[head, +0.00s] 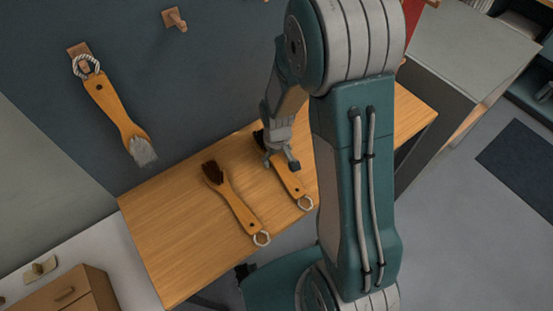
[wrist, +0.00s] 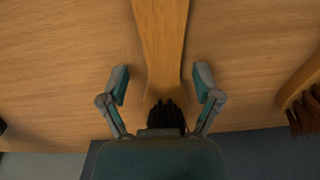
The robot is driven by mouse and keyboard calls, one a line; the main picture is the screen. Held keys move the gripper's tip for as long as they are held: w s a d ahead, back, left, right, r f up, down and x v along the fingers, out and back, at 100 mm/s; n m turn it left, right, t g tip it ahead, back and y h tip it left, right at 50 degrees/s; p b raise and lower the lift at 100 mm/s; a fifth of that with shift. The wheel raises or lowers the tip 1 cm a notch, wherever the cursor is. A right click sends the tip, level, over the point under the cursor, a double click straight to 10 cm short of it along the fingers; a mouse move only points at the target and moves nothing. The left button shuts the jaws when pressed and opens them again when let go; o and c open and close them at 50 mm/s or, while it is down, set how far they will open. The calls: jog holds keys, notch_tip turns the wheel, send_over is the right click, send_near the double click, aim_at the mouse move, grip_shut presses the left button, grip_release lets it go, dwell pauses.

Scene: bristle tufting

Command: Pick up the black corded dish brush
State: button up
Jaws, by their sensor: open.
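The black corded dish brush (head: 294,186) lies on the wooden table, with a pale cord loop at its near end. Its bristle end is partly hidden behind my gripper (head: 281,162) in the head view. In the wrist view, its wooden handle (wrist: 161,40) runs down between the fingers of my gripper (wrist: 161,85), with dark bristles (wrist: 166,115) near the palm. My gripper is open, with one finger on each side of the brush and visible gaps to the wood. I cannot tell how high the fingertips are above the table.
A brown-bristled brush (head: 235,206) with a cord loop lies to the left on the table (head: 165,235); it also shows at the wrist view's right edge (wrist: 302,85). A grey-bristled brush (head: 112,108) hangs from a wall peg. An empty peg (head: 174,19) is beside it.

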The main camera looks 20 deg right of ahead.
aim_at(275, 160)
jog(key=shift+a, duration=0.3)
grip_shut()
jog(key=shift+d, duration=0.1)
jog(key=shift+r, duration=0.45)
notch_tip(275, 160, up, 3)
jog(key=shift+f, duration=0.2)
jog(key=s+a+r, duration=0.6)
jog(key=s+r, duration=0.3)
jog(key=s, duration=0.3)
jog(key=shift+s+r, duration=0.25)
jog(key=shift+s, duration=0.1)
